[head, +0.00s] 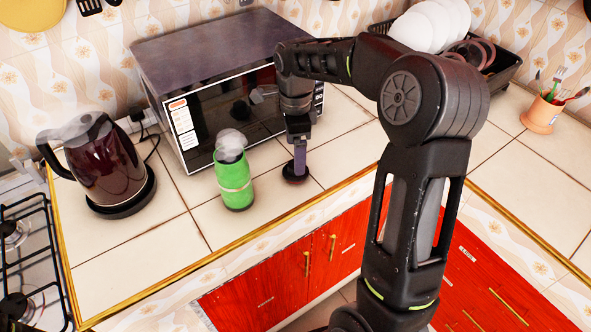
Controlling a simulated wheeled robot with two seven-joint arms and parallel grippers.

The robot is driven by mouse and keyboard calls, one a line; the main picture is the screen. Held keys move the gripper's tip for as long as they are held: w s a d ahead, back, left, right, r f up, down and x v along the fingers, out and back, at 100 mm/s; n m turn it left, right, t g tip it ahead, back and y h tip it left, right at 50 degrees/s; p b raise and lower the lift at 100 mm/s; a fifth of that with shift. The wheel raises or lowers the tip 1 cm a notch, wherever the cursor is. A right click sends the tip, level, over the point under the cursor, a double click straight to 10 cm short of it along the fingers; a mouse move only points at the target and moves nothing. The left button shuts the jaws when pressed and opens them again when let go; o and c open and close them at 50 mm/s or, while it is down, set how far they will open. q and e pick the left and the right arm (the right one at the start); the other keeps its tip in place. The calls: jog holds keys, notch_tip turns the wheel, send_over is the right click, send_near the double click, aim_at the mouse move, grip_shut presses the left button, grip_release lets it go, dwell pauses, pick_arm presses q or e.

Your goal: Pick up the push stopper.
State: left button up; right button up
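A small dark round piece, which looks like the push stopper (294,173), rests on the tiled counter in front of the microwave. My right gripper (300,153) points straight down over it. A narrow purple-grey part runs from the gripper down to the dark piece; I cannot tell whether it is a finger or part of the stopper. The tip appears to touch or nearly touch the stopper. The fingers show edge-on, so their opening is hidden. My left gripper is not in view.
A green bottle (234,184) with a clear top stands just left of the stopper. The microwave (205,125) is close behind. A dark red kettle (103,165) stands at the left near the gas stove (32,262). A dish rack and an orange utensil pot (541,114) are at the right.

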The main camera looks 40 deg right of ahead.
jog(key=shift+f, duration=0.1)
notch_tip(320, 180, down, 5)
jog(key=shift+s+f+p, duration=0.1)
jog(key=shift+p, duration=0.65)
jog(key=c, duration=1.6)
jog(key=shift+o, duration=0.2)
jog(key=shift+r, duration=0.2)
notch_tip(320, 180, up, 10)
jog(key=shift+f+b, duration=0.1)
jog(key=shift+b, duration=0.65)
